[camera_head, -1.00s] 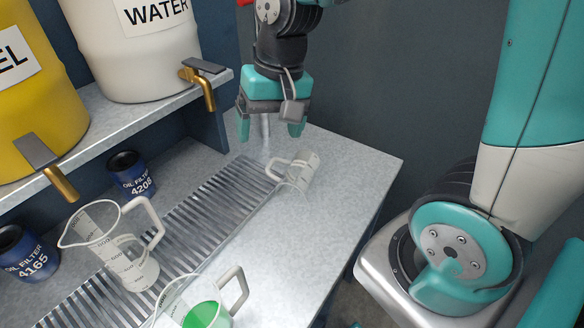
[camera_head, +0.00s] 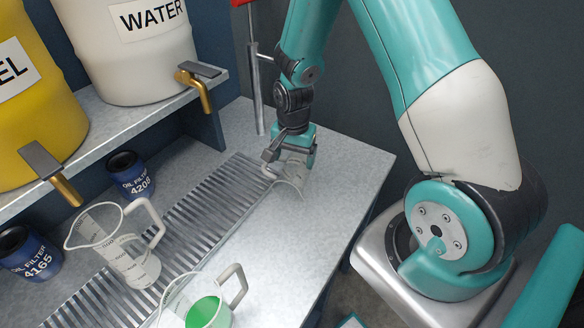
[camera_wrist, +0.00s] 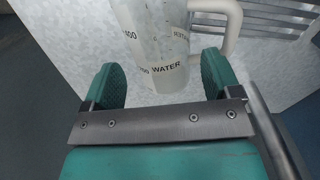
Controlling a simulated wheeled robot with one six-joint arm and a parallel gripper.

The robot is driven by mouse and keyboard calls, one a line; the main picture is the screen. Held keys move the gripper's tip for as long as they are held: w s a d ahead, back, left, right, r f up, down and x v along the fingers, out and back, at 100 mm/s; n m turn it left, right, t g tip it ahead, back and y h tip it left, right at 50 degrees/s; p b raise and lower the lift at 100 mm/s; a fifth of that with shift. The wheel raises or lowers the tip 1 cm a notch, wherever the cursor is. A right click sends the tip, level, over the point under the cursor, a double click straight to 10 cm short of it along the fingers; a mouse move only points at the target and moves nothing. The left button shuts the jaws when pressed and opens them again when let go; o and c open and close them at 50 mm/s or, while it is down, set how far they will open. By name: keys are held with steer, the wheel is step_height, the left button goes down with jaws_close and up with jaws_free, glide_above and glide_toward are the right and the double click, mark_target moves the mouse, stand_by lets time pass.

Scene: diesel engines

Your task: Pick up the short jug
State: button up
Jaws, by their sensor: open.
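The short jug (camera_head: 291,180) is clear with a pale handle and stands near the back of the metal counter. My gripper (camera_head: 290,160) is over it and hides part of it in the head view. In the wrist view the jug (camera_wrist: 158,45) shows a "WATER" mark and a scale, with its handle to the right. My open gripper (camera_wrist: 162,78) has one finger to each side of the jug's near end. I cannot tell whether either finger touches it.
A larger empty jug (camera_head: 122,255) stands on the grating (camera_head: 205,205), and a jug with green liquid (camera_head: 207,308) is at the front. Two oil filters (camera_head: 131,174) are at left. A shelf with WATER (camera_head: 130,60) and yellow barrels overhangs the left side.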

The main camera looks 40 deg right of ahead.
mark_target(293, 168)
steer(key=f, duration=0.1)
steer(key=f+p, duration=0.1)
steer(key=f, duration=0.1)
steer(key=f+p, duration=0.1)
steer(key=shift+s+a+f, duration=0.15)
steer(key=shift+s+f, duration=0.05)
steer(key=shift+s, duration=0.05)
steer(key=shift+f, duration=0.55)
steer(key=c, duration=0.7)
steer(key=shift+w+r, duration=0.1)
